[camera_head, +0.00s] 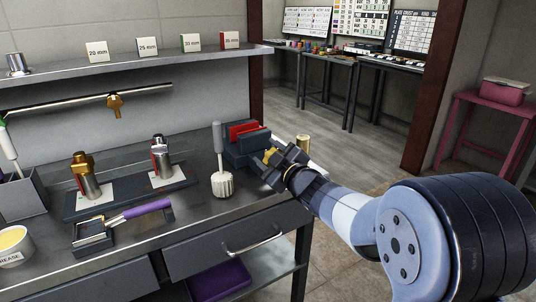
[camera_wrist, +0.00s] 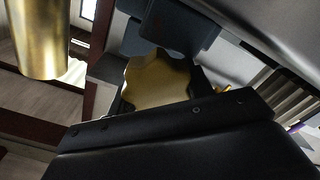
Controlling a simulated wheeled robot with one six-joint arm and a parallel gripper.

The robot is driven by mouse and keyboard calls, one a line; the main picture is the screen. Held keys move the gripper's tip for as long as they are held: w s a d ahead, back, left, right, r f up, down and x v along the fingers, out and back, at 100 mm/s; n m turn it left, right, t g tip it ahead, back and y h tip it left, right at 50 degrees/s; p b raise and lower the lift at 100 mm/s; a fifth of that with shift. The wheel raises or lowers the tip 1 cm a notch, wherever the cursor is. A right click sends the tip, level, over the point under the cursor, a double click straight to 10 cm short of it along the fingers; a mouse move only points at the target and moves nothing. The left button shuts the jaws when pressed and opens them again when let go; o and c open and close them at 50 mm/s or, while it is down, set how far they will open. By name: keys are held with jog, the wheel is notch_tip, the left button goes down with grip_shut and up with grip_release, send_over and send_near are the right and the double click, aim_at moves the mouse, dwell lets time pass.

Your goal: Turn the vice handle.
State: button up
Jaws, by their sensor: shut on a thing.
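The vice (camera_head: 243,143) stands at the right end of the grey bench, a dark blue-grey body with red showing between its jaws. Its handle is a brass lobed knob (camera_head: 269,155) on the near right side. My gripper (camera_head: 277,162) reaches in from the right and is shut on this handle. In the wrist view the brass handle (camera_wrist: 158,80) sits against the dark vice body (camera_wrist: 172,27), just beyond the black gripper (camera_wrist: 165,125). The gripper hides part of the handle, and the far finger is hard to make out.
A grey-handled tool with a ribbed white head (camera_head: 222,182) stands left of the vice. Two metal valves (camera_head: 84,175) stand further left.

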jog(key=shift+d+f, duration=0.2)
jog(key=shift+f, duration=0.4)
jog(key=o, duration=0.9)
jog(key=shift+w+d, duration=0.1)
jog(key=shift+o, duration=0.2)
jog(key=shift+r, duration=0.3)
jog(key=v, duration=1.2)
jog(key=shift+r+p, duration=0.35)
jog(key=shift+r, duration=0.1)
jog(key=p+v, duration=0.1)
jog(key=v, duration=1)
jog(key=shift+p, duration=0.3)
